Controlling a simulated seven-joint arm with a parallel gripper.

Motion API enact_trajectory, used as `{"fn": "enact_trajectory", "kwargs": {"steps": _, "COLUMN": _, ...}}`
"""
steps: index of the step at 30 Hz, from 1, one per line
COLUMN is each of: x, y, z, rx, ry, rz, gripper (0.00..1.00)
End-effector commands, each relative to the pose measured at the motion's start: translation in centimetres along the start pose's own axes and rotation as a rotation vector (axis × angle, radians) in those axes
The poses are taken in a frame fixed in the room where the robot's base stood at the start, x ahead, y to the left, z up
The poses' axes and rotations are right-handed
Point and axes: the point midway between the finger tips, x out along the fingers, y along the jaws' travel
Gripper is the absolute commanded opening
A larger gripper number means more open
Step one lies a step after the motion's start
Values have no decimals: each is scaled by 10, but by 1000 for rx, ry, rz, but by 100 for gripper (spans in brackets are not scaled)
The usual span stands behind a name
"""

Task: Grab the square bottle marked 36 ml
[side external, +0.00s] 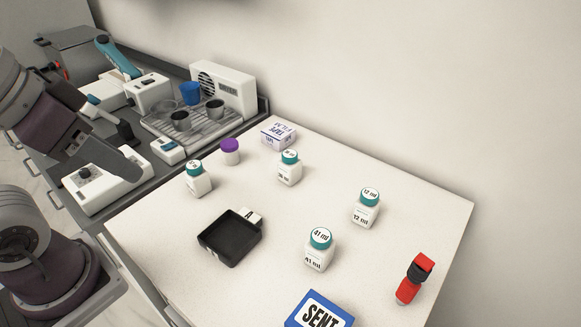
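Several white square bottles with teal caps stand upright on the pale table. The back middle bottle (289,171) has small print that looks like 36 ml. The left bottle (199,184) has print too small to read surely. The right bottle (364,212) reads 12 ml and the front bottle (319,257) reads 41 ml. My gripper (133,158) is at the left, above the grey counter and beyond the table's left edge. Its fingers look apart, with nothing seen between them. It is clear of all the bottles.
A black tray (205,239) with a white card marked A (250,216) lies among the bottles. Also on the table are a purple-capped item (230,152), a white box (278,135), a red-black item (410,283) and a blue SENT block (320,312). Lab devices crowd the counter.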

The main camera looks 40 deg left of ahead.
Motion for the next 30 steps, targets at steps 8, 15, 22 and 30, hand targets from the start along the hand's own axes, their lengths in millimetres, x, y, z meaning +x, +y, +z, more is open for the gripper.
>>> {"fn": "enact_trajectory", "kwargs": {"steps": 8, "x": 0, "y": 0, "z": 0, "rx": 0, "ry": 0, "rz": 0, "gripper": 65}}
{"fn": "enact_trajectory", "kwargs": {"steps": 15, "x": -2, "y": 0, "z": -2, "rx": 0, "ry": 2, "rz": 0, "gripper": 65}}
{"fn": "enact_trajectory", "kwargs": {"steps": 22, "x": -45, "y": 8, "z": -43, "rx": -105, "ry": -67, "rz": 31, "gripper": 65}}
{"fn": "enact_trajectory", "kwargs": {"steps": 30, "x": -20, "y": 46, "z": -140, "rx": -632, "ry": -409, "rz": 194, "gripper": 65}}
